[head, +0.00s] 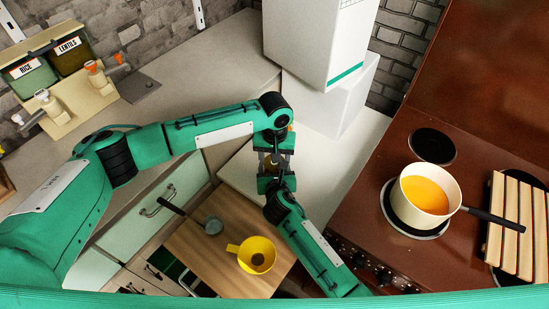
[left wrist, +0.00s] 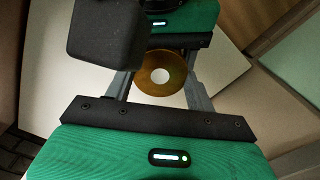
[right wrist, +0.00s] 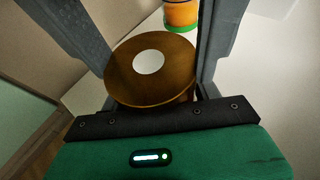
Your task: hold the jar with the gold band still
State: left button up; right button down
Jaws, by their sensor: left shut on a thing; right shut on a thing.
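The jar (head: 271,162) is between my two grippers in the head view, mostly hidden by them. Its round gold-brown lid with a white disc shows in the left wrist view (left wrist: 147,85) and the right wrist view (right wrist: 128,78). I cannot make out its band. My left gripper (head: 271,153) is shut on the jar from the far side. My right gripper (head: 270,174) is shut on it from the near side. In both wrist views the fingers stand on either side of the lid.
An orange jar with a green band (right wrist: 181,14) stands close by. A yellow funnel (head: 257,256) and a ladle (head: 212,225) lie on the wooden board (head: 220,266). A pot of orange liquid (head: 425,195) is on the stove at right. White boxes (head: 315,45) stand behind.

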pick_arm(q)
jog(key=o, duration=1.1)
jog(key=shift+r, duration=0.1)
jog(key=shift+r, duration=2.15)
jog(key=shift+c, duration=0.2)
jog(key=shift+r+n, duration=1.7)
jog(key=shift+r, duration=0.1)
